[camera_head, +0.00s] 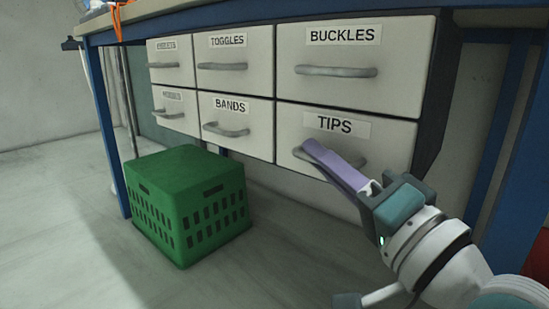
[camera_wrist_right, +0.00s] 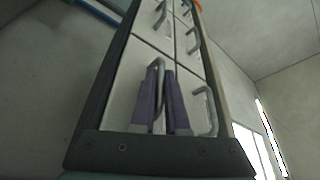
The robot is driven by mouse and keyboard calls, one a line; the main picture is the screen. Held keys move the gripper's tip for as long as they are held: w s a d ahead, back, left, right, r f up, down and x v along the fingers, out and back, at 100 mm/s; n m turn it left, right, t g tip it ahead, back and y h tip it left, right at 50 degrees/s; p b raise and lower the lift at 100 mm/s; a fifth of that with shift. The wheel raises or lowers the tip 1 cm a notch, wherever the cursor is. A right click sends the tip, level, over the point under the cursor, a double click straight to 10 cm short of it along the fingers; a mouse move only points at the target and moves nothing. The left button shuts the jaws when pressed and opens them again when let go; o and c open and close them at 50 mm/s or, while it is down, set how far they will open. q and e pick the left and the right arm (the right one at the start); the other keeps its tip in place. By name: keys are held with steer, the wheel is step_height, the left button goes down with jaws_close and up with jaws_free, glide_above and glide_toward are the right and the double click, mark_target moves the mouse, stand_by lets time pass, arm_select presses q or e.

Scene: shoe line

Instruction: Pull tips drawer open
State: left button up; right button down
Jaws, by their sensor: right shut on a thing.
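The tips drawer (camera_head: 300,121) is the lower right drawer of a white drawer block under the workbench, with a "TIPS" label on its front. Its front looks level with the drawers around it. Its grey bar handle (camera_head: 357,162) is partly hidden behind the purple fingers of my right gripper (camera_head: 314,150). In the right wrist view the two purple fingers (camera_wrist_right: 165,103) stand on either side of the tips handle (camera_wrist_right: 157,66) and are shut on it. My left gripper is in neither view.
A green crate (camera_head: 190,205) stands on the floor left of the tips drawer. The buckles drawer (camera_head: 345,90) is directly above and the bands drawer (camera_head: 235,115) directly left. A blue bench leg (camera_head: 492,150) stands at right.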

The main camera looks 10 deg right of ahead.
steer(key=shift+s+a, duration=0.1)
steer(key=s+a+p, duration=0.5)
steer(key=s+a, duration=0.6)
steer(key=a, duration=0.3)
steer(key=shift+a, duration=0.2)
steer(key=shift+s, duration=0.1)
steer(key=c, duration=1.2)
jaws_free()
